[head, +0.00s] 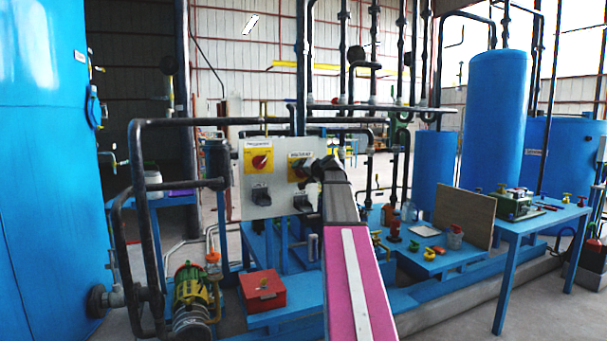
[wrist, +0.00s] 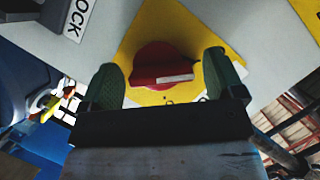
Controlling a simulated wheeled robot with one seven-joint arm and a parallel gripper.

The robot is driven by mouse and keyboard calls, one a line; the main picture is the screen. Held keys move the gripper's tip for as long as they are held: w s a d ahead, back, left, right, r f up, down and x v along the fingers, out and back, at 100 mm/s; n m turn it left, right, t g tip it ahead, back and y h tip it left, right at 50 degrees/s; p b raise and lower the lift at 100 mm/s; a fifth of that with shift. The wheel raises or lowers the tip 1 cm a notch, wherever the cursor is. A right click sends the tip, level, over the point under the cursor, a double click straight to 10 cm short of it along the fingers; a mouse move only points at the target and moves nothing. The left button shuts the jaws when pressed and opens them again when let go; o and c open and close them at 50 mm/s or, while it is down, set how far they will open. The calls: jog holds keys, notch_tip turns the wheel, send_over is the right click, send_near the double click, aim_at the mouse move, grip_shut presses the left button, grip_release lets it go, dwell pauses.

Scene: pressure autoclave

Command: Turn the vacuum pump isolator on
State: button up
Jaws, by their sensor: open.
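A grey-white panel (head: 240,198) carries two yellow isolator plates with rotary knobs; the label text is too small to read surely. The left isolator (head: 259,161) has a red knob in plain view. The right isolator (head: 299,160) is partly hidden by my gripper (head: 314,168). In the wrist view, a red knob (wrist: 163,66) on a yellow plate lies between the green fingertips of my gripper (wrist: 164,82). The fingers are open, one on each side of the knob, with a visible gap on both sides. Whether the fingertips reach the knob's depth cannot be told.
Below the plates are two dark lock fittings, the left one (head: 261,196) and the right one (head: 302,203). Dark pipes (head: 150,190) run left of the panel. A red box (head: 263,291) sits low in front. A blue table (head: 540,220) stands right.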

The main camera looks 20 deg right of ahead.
jog(key=c, duration=0.9)
jog(key=m+t+y, duration=0.1)
jog(key=m, duration=0.2)
jog(key=shift+d+y, duration=0.1)
jog(key=shift+y, duration=0.3)
jog(key=m+t+y, duration=0.1)
jog(key=m, duration=0.3)
jog(key=m+t, duration=0.2)
jog(key=m, duration=0.3)
jog(key=shift+d, duration=0.15)
jog(key=shift+d+f+m+t+h, duration=0.15)
jog(key=shift+m+t, duration=0.4)
jog(key=shift+m, duration=0.7)
jog(key=shift+a+r+m+t+h, duration=0.1)
jog(key=shift+m+t+h, duration=0.3)
jog(key=shift+m, duration=0.85)
